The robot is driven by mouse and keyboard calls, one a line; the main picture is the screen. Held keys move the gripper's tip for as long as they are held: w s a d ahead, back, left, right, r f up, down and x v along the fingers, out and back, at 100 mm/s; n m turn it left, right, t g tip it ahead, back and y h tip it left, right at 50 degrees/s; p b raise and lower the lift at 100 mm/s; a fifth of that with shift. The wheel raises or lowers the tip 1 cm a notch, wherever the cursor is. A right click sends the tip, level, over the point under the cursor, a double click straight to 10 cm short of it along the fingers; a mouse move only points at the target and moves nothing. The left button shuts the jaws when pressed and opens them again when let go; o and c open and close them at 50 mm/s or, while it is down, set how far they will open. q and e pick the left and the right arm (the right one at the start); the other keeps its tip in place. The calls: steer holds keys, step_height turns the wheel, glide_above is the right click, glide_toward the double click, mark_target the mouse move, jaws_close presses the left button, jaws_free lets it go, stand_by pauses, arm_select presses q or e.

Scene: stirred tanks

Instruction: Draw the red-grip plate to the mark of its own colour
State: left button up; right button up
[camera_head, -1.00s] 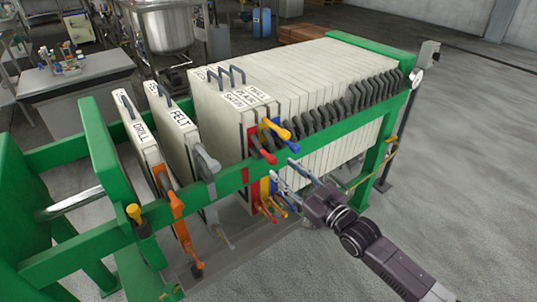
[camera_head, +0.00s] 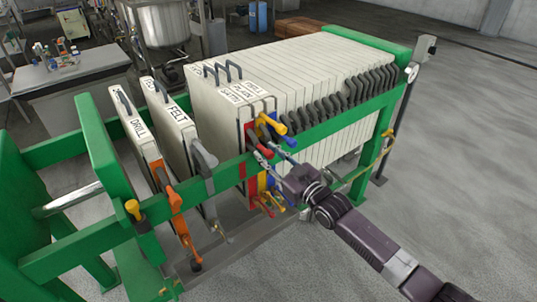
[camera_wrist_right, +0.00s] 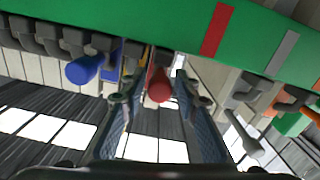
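The red grip (camera_head: 265,153) belongs to the front plate of the main stack, beside a yellow grip (camera_head: 274,124) and a blue grip (camera_head: 288,141). My right gripper (camera_head: 271,161) is at the rail by the red grip. In the right wrist view its two fingers (camera_wrist_right: 160,80) are apart, with the red grip (camera_wrist_right: 160,88) between them; a gap seems to show on each side. A red mark (camera_wrist_right: 216,30) is on the green rail, on the side toward the grey and orange marks. My left gripper is not in view.
The grey-grip FELT plate (camera_head: 175,122) and the orange-grip DRILL plate (camera_head: 136,130) stand apart left of the stack. A gap lies between the stack and the FELT plate. The green rail (camera_head: 325,125) runs along the front; dark-grip plates follow to the right.

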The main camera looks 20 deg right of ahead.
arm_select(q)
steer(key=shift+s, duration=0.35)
arm_select(e)
jaws_close()
steer(key=shift+s+a+p, duration=0.15)
steer(key=shift+a+p, duration=0.2)
steer(key=shift+a, duration=0.05)
arm_select(q)
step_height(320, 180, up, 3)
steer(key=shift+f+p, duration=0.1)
steer(key=shift+p, duration=1)
arm_select(e)
steer(key=a, duration=0.1)
steer(key=s+a, duration=0.1)
steer(key=a, duration=0.1)
steer(key=s+a, duration=0.1)
steer(key=a, duration=0.1)
steer(key=shift+o, duration=1.8)
jaws_free()
steer(key=shift+w, duration=0.1)
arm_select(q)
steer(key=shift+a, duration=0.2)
